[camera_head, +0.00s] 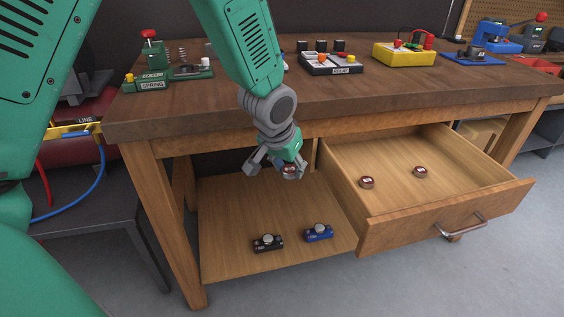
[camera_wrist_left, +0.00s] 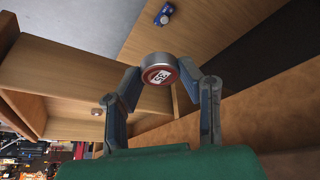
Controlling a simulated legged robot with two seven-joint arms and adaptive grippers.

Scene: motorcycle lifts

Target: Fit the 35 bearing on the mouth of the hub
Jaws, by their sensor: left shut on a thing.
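My left gripper (camera_head: 278,168) is shut on a round bearing (camera_head: 291,172) with a dark red face, in front of the bench and above the lower shelf. In the left wrist view the bearing (camera_wrist_left: 158,70) sits between both fingertips, its white label reading 35. A blue piece (camera_head: 318,232) and a black piece (camera_head: 268,242), each with a round silver top, stand on the shelf below. On the bench, a blue base (camera_head: 473,58) carries a dark round part. I cannot tell which of these is the hub. My right gripper is out of view.
A green spring fixture (camera_head: 152,84), a relay box (camera_head: 331,66) and a yellow box (camera_head: 404,54) stand on the bench (camera_head: 230,98). The lower shelf (camera_head: 235,205) has bare room.

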